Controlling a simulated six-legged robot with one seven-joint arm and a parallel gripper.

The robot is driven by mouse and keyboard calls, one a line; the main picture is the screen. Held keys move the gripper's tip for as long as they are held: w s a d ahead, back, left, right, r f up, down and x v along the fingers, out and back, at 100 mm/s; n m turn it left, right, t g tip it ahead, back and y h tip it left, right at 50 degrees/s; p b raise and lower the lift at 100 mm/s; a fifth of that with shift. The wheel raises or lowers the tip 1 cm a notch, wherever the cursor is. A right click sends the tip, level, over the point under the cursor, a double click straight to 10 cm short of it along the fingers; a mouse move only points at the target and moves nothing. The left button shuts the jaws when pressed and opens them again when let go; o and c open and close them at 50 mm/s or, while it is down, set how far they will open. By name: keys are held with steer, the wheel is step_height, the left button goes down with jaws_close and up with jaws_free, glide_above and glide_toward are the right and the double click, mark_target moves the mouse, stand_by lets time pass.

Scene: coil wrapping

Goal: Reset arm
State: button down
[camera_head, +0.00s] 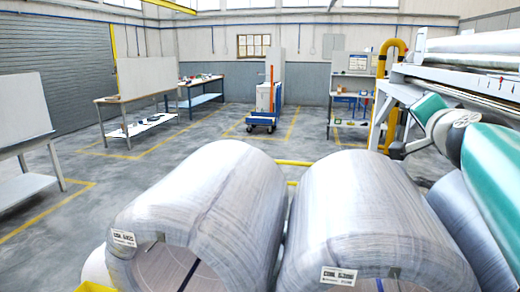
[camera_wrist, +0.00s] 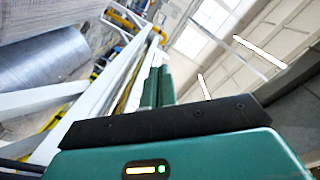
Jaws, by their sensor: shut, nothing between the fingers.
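My gripper (camera_wrist: 156,84) shows in the wrist view with its green fingers together and nothing between them. Its dark bar and green housing with a small lit indicator fill the lower part of that view. In the camera_head view, my green and grey arm (camera_head: 492,170) reaches in from the right edge, above the coils and beside the white machine frame. I cannot clearly make out the fingers there. The gripper touches no coil that I can see.
Large wrapped coils with labels lie in front, one at left (camera_head: 215,195), one in the middle (camera_head: 365,205), another partly hidden at right (camera_head: 465,225). A white roller machine (camera_head: 455,75) stands close at right, near a yellow pipe (camera_head: 383,100). Open floor (camera_head: 130,180) lies at left.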

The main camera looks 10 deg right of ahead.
steer(key=a+f+n+g+y, duration=0.3)
steer(key=a+f+n+y, duration=0.45)
steer(key=a+f, duration=0.95)
steer(key=s+a+f+n+g, duration=0.6)
steer(key=s+a+f, duration=0.6)
steer(key=f, duration=0.3)
steer(key=shift+s+a+n+g, duration=0.2)
steer(key=shift+n+g, duration=0.1)
steer(key=shift+n, duration=0.35)
steer(key=shift+d+y, duration=0.15)
steer(key=shift+y, duration=0.1)
